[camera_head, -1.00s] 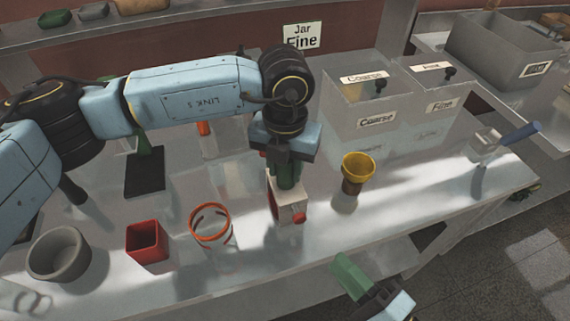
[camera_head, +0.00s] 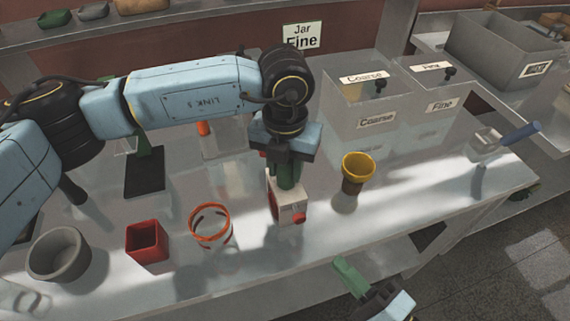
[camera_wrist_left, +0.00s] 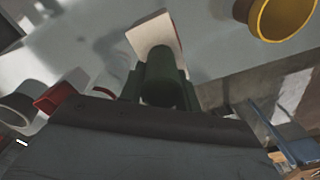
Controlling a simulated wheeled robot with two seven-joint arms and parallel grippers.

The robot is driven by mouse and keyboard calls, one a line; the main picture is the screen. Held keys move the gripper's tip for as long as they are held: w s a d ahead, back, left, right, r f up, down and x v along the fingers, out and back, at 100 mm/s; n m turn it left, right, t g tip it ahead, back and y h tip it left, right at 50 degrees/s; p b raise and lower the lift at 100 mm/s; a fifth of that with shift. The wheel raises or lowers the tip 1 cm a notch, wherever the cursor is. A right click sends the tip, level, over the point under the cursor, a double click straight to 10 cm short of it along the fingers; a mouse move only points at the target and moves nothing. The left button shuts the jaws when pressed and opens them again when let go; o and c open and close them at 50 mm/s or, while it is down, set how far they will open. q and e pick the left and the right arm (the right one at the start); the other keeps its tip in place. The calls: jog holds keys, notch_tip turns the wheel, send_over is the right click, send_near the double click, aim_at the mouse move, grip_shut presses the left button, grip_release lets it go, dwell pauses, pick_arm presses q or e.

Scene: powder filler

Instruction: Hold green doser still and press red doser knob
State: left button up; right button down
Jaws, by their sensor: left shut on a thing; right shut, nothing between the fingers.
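The doser (camera_head: 288,208) stands upright on the bench, with a pale cream body, a green upper part (camera_head: 287,178) and a red knob (camera_head: 299,217) low on its front right. My left gripper (camera_head: 287,160) reaches down from above and is shut on the green upper part. In the left wrist view the dark green cylinder (camera_wrist_left: 163,80) lies between the fingers, with the cream body (camera_wrist_left: 155,34) beyond it. My right gripper (camera_head: 352,272) is shut and empty beyond the bench's front edge, below and right of the doser, apart from the knob.
A yellow-rimmed cup (camera_head: 358,172) stands right of the doser. An orange-rimmed clear jar (camera_head: 211,226), a red square cup (camera_head: 147,242) and a grey bowl (camera_head: 59,254) stand left. Coarse (camera_head: 376,123) and Fine (camera_head: 440,106) bins stand behind. A blue-handled scoop (camera_head: 520,133) lies right.

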aim_at(299, 218)
dwell(0.8)
jog(key=s+n+g+y, duration=0.1)
jog(key=n+y, duration=0.1)
jog(key=n, duration=0.2)
jog(key=s+a+n+g+y, duration=0.1)
jog(key=n+g+y, duration=0.1)
jog(key=n, duration=0.2)
jog(key=s+a+n+g+y, duration=0.1)
jog(key=n+g+y, duration=0.1)
jog(key=n, duration=0.3)
jog(key=shift+s+r+y, duration=0.1)
jog(key=shift+r+y, duration=0.1)
jog(key=shift+y, duration=0.3)
jog(key=shift+w+a, duration=0.45)
jog(key=shift+w, duration=0.95)
jog(key=shift+w+a, duration=0.5)
jog(key=shift+w, duration=0.9)
jog(key=shift+w+a, duration=0.45)
jog(key=shift+w, duration=0.95)
jog(key=shift+w, duration=0.15)
jog(key=shift+w+a, duration=0.15)
jog(key=shift+w, duration=0.1)
